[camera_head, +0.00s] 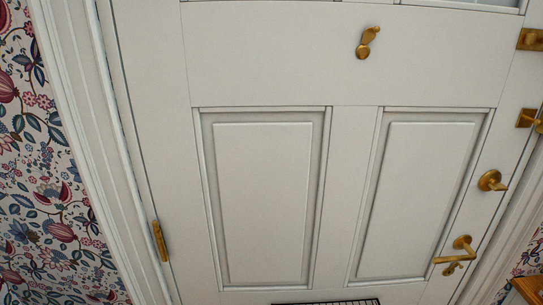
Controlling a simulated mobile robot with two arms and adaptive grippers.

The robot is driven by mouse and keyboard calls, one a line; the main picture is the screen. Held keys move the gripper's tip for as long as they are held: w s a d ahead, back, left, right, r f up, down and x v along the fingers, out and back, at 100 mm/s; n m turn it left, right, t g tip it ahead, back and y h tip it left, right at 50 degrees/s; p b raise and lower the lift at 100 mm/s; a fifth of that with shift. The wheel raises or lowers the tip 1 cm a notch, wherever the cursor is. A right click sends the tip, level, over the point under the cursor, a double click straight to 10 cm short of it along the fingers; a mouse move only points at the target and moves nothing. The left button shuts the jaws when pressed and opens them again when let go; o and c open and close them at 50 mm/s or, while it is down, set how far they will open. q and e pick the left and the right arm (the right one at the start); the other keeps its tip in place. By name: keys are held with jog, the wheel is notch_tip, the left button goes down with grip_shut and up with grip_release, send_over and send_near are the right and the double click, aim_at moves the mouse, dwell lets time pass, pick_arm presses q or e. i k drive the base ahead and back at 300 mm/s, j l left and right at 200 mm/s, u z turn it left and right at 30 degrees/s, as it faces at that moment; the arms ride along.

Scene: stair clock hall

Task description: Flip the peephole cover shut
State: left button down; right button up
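The peephole with its small brass cover (367,42) is on the upper middle of the white door (290,60). The cover is made of two rounded brass parts, one upper right and one lower left, and it looks swung to the side and down. Whether the peephole lens is bare is too small to tell. Neither of my grippers shows in the head view, and nothing touches the cover.
A brass lever handle (455,252), a thumb-turn (491,181) and further brass latches (530,39) line the door's right edge. A brass hinge (160,241) is at left. Floral wallpaper (45,170) flanks the frame. A wooden piece (528,288) stands lower right.

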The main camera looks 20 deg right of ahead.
aim_at(369, 35)
jog(key=z, duration=1.3)
